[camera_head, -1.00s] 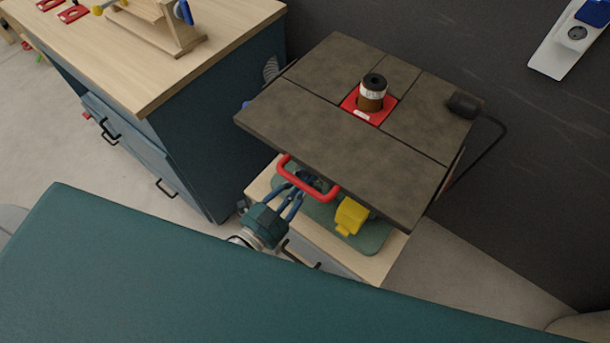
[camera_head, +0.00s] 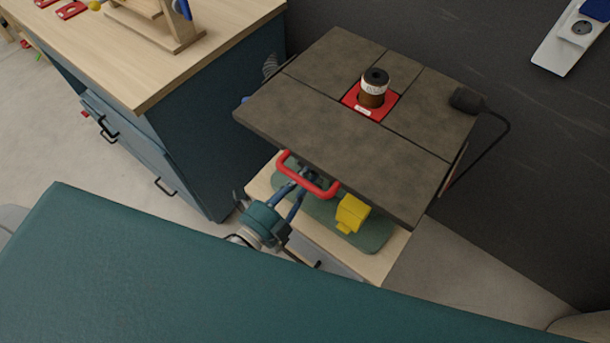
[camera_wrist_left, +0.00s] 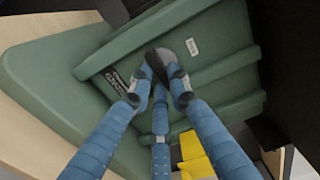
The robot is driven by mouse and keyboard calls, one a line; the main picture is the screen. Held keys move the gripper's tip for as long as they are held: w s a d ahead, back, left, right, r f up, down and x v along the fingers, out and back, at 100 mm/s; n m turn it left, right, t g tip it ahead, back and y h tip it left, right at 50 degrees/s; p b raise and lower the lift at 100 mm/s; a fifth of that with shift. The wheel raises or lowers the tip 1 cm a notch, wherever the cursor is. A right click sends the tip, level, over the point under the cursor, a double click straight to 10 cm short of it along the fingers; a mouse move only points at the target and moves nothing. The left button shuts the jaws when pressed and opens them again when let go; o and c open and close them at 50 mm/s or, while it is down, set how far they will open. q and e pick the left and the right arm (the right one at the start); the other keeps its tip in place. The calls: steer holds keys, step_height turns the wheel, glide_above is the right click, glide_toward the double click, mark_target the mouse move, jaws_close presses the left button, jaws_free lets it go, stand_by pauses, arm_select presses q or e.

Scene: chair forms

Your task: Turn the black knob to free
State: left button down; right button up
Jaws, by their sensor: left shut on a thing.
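The black knob (camera_wrist_left: 165,58) sits on the green machine body (camera_wrist_left: 40,90), below the table top, in the left wrist view. My left gripper (camera_wrist_left: 163,72) is shut on the knob, with blue fingers around it. In the head view my left gripper (camera_head: 306,178) reaches under the front edge of the dark table top, by the red handle bar (camera_head: 310,184). The knob is hard to make out there, among the fingertips and the bar. A printed label lies beside the knob in the wrist view; I cannot read it. My right gripper is not in view.
The dark table top (camera_head: 330,140) overhangs my left gripper. A yellow switch box (camera_head: 351,213) is close on its right. The machine stands on a wooden-topped cabinet (camera_head: 385,262). A workbench (camera_head: 130,60) stands at the left. Bare floor (camera_head: 470,285) shows at the right.

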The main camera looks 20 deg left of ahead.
arm_select(q)
steer(key=shift+m, duration=0.3)
stand_by(0.4)
steer(key=c, duration=1.6)
jaws_free()
steer(key=shift+c, duration=0.2)
steer(key=v, duration=1.2)
